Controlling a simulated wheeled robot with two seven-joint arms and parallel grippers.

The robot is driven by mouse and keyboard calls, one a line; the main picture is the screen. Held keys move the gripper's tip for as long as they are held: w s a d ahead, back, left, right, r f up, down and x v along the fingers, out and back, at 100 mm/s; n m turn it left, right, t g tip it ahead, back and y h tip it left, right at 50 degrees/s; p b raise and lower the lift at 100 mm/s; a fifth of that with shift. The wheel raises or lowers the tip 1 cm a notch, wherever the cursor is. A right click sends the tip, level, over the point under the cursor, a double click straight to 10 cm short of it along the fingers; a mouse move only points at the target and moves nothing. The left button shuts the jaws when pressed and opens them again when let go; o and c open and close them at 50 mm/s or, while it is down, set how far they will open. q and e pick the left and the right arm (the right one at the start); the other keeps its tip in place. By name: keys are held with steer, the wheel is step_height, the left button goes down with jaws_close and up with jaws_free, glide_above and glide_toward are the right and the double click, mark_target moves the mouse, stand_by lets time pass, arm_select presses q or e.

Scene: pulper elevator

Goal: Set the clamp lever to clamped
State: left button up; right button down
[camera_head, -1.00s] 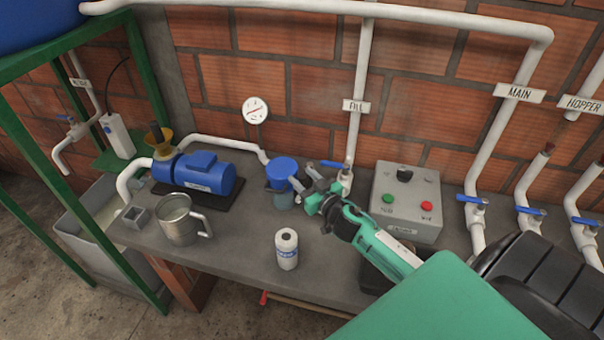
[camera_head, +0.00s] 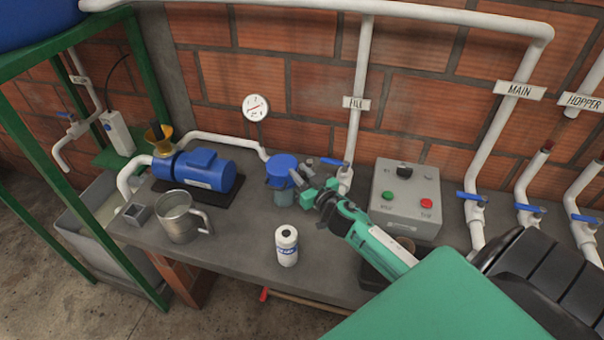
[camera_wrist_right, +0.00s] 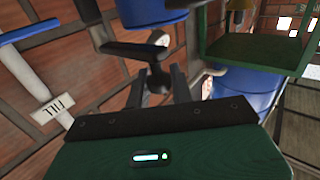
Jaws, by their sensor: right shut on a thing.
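The blue-lidded canister (camera_head: 281,165) stands on the bench beside the blue pump. Its lid also shows at the top of the right wrist view (camera_wrist_right: 150,12). My right gripper (camera_head: 300,178) is at the canister's right side. In the right wrist view, my right gripper (camera_wrist_right: 156,88) is shut on the dark clamp lever (camera_wrist_right: 138,50), which runs across below the blue lid. In the head view my gripper largely hides the lever, so I cannot tell its exact setting. My left gripper is not in view.
The fill pipe with its blue-handled valve (camera_head: 334,162) is close to the right of my gripper. A grey control box (camera_head: 408,195) stands further right. A white bottle (camera_head: 287,246) and a metal jug (camera_head: 180,218) stand in front and left.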

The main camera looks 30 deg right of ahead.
steer(key=shift+w+a+m+h, duration=0.25)
steer(key=shift+w+m+h, duration=0.1)
steer(key=shift+m+h, duration=0.35)
steer(key=shift+w+a+m+h+b, duration=0.15)
steer(key=shift+w+m+h+b, duration=0.15)
steer(key=shift+h+b, duration=0.3)
steer(key=shift+w+a+m+h+b, duration=0.1)
steer(key=shift+w+m+h+b, duration=0.2)
steer(key=shift+h, duration=0.4)
steer(key=shift+r+g, duration=0.1)
steer(key=shift+g, duration=0.2)
steer(key=c, duration=1.2)
jaws_free()
steer(key=shift+s, duration=0.1)
steer(key=shift+c, duration=0.2)
